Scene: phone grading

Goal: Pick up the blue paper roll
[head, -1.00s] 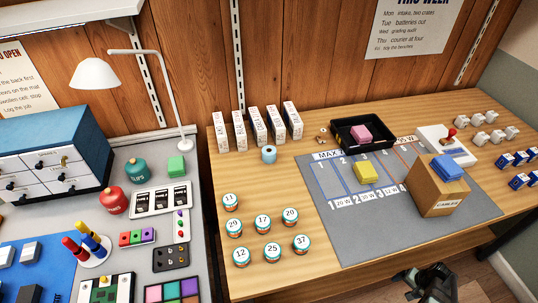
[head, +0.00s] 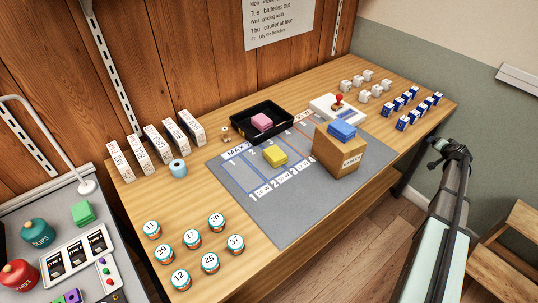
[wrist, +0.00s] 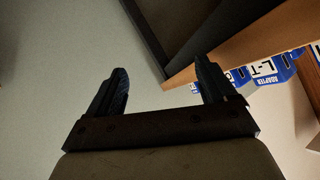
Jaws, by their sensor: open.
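The blue paper roll (head: 178,168) is a small light blue cylinder with a hole in its top. It stands upright on the wooden table (head: 130,190), just in front of the row of white boxes. My gripper (head: 453,150) is far to the right of it, off the table's right end, in the head view. In the wrist view my gripper (wrist: 160,85) has its two dark fingers wide apart with nothing between them. The roll is not in the wrist view.
White boxes (head: 155,148) stand close behind the roll. Several numbered tins (head: 191,239) stand in front. A grey mat (head: 235,205) carries a yellow block (head: 275,156) and a cardboard box (head: 338,152). A black tray (head: 290,119) holds a pink block. Blue-white adapter boxes (head: 403,123) stand at right.

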